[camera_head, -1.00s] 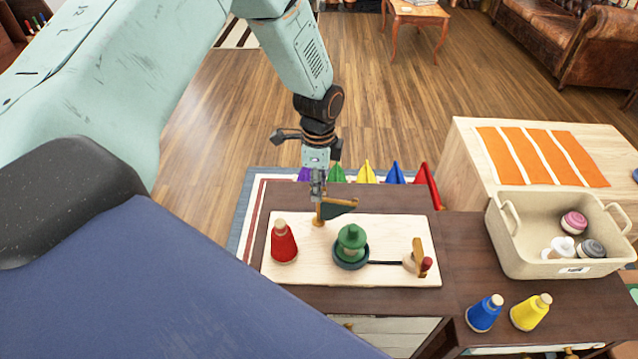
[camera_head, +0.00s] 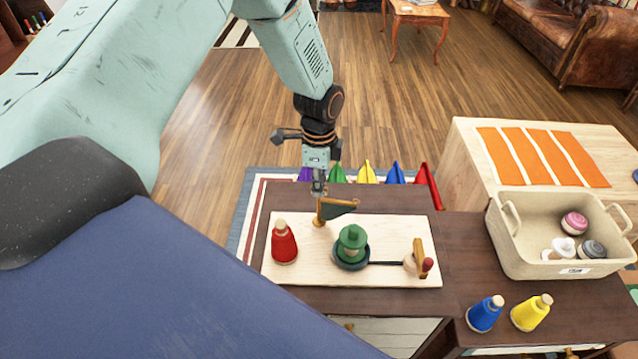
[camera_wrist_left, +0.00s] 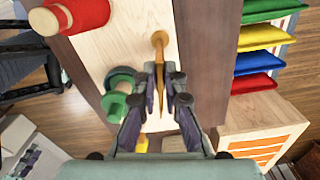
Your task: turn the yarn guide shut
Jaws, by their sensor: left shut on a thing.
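My left gripper (camera_head: 318,189) comes down from above and is shut on the guide. In the left wrist view the gripper's fingers (camera_wrist_left: 163,88) lie on either side of the guide's thin wooden arm (camera_wrist_left: 159,62). A green spool (camera_head: 351,250) sits in a dark round holder in the board's middle. My right gripper is not in view.
A red cone (camera_head: 284,243) stands on the board's left, a wooden piece with a red knob (camera_head: 418,261) on its right. Blue (camera_head: 485,314) and yellow (camera_head: 531,312) cones stand front right. A beige bin (camera_head: 500,248) holds several spools.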

